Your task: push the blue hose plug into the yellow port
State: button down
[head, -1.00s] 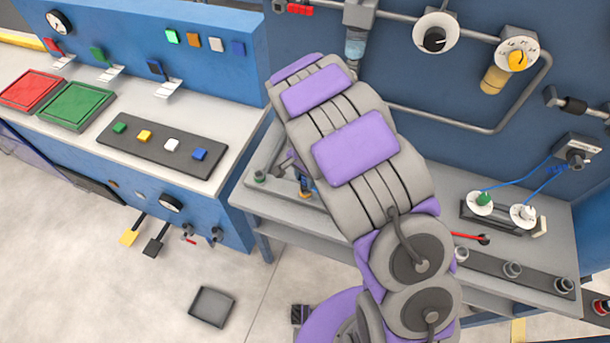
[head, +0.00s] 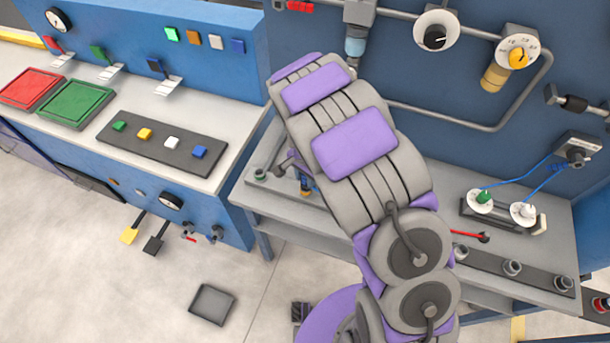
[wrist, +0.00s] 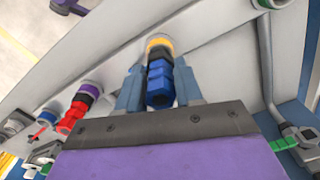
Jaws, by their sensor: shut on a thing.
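In the wrist view the blue hose plug (wrist: 160,92), with a dark collar at its far end, sits between the two grey-blue fingers of my gripper (wrist: 158,78). The gripper is shut on it. The yellow port (wrist: 159,43) shows as a yellow ring straight ahead, in line with the plug. The plug's dark end meets or nearly meets the ring; I cannot tell how deep it sits. In the head view my arm hides most of the gripper and the port.
In the wrist view a red and black plug (wrist: 76,110) stands at a port to the left, near a purple-ringed port (wrist: 91,89). A grey pipe (wrist: 266,55) runs along the right. In the head view the grey bench (head: 400,225) meets a blue wall panel (head: 440,80).

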jog(key=shift+f, duration=0.8)
jog(key=c, duration=0.7)
grip_release()
jog(key=shift+o, duration=0.2)
notch_tip(320, 180, up, 17)
jog(key=p, duration=0.2)
jog(key=shift+r, duration=0.2)
